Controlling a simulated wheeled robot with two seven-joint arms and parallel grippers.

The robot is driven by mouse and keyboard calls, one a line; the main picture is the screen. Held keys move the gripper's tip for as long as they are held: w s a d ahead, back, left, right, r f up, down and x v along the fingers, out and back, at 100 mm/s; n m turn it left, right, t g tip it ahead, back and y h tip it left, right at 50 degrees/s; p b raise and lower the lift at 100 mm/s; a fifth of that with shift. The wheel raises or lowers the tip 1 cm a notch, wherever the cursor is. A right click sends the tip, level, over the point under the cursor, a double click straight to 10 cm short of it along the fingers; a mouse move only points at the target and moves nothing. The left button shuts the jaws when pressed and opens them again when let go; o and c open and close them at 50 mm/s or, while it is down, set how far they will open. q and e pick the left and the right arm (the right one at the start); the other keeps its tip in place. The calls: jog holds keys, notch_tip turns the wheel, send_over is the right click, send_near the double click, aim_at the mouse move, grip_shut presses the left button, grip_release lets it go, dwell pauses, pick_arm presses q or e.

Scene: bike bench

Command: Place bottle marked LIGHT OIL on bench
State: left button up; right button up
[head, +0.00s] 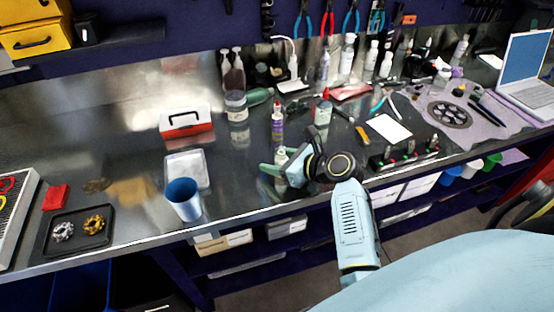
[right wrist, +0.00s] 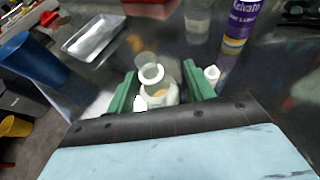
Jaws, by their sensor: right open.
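A small pale bottle with a light neck ring (right wrist: 158,88) stands on the metal bench (head: 100,150) near its front edge. It also shows in the head view (head: 281,157), partly behind my gripper. No lettering can be read on it, so I cannot tell if it is the one marked LIGHT OIL. My right gripper (head: 276,165) is open, with its green fingers on either side of this bottle; in the right wrist view a gap shows beside it. A small white cap (right wrist: 212,73) shows just beyond the right finger. My left gripper is not in view.
A purple-labelled bottle with a red cap (head: 277,124) stands just behind. A blue cup (head: 183,198) and a metal tray (head: 187,169) are to the left. A tool holder (head: 405,158) and white paper (head: 389,129) lie right. Several bottles line the back.

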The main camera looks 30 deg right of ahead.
jog(key=p+v, duration=0.1)
jog(key=v, duration=1.1)
jog(key=shift+r, duration=0.1)
